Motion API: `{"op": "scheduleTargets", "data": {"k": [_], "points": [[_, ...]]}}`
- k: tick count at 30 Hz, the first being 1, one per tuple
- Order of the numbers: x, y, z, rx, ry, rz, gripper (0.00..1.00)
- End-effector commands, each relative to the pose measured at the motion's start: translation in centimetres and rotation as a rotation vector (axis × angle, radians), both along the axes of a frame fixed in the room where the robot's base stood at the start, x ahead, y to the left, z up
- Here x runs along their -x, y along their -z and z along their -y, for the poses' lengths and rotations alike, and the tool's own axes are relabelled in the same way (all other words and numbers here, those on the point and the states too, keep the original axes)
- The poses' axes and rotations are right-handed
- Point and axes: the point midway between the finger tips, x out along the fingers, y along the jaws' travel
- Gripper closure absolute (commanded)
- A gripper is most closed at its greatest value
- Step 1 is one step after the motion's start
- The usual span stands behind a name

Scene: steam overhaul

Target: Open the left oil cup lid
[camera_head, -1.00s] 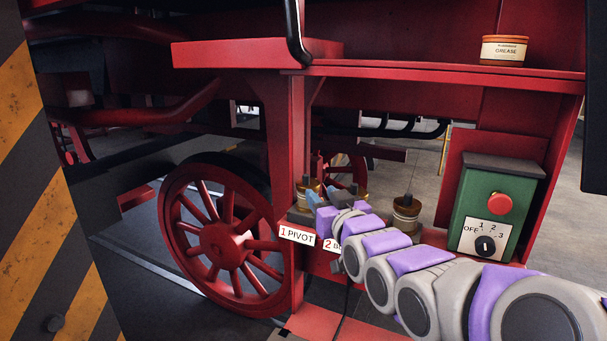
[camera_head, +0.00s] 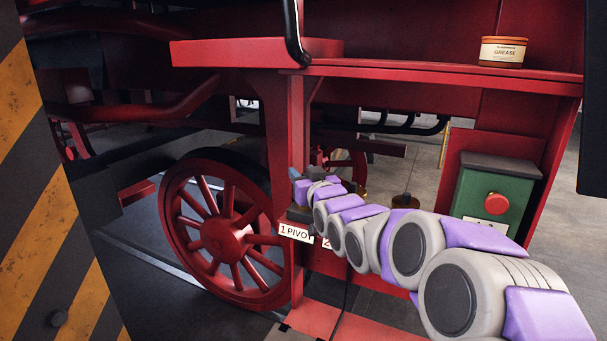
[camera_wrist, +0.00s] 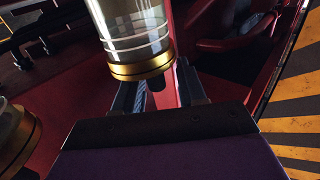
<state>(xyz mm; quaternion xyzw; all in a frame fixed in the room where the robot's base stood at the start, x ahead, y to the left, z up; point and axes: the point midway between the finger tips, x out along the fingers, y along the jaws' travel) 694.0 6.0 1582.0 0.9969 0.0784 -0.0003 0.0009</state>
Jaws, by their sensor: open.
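In the wrist view a glass oil cup (camera_wrist: 125,22) with a brass lid (camera_wrist: 141,69) and a dark knob (camera_wrist: 155,84) hangs into the picture from the top. My gripper (camera_wrist: 160,92) is open, with one dark finger on each side of the knob in that view. I cannot tell whether they touch it. In the head view my gripper (camera_head: 303,187) is at the far end of my arm, above the "1 PIVOT" label (camera_head: 296,232), and hides the left cup. A second oil cup (camera_wrist: 17,138) shows at the left edge of the wrist view.
Another oil cup (camera_head: 405,203) stands to the right, partly behind my arm. A green control box (camera_head: 492,198) with a red button and a grease tin (camera_head: 502,53) on the red ledge are farther right. A spoked red wheel (camera_head: 222,240) stands left of the label.

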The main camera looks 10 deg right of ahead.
Motion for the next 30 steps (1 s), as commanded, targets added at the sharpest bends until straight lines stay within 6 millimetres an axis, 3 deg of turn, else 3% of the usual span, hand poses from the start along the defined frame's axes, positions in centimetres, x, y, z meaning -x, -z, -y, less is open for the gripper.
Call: {"op": "scheduleTargets", "data": {"k": [9, 21, 30], "points": [[-0.12, 0.03, -0.03, 0.000, 0.000, -0.001, 0.61], [-0.13, 0.05, -0.03, 0.000, 0.000, -0.001, 1.00], [-0.17, -0.17, -0.04, -0.010, -0.001, -0.013, 1.00]]}}
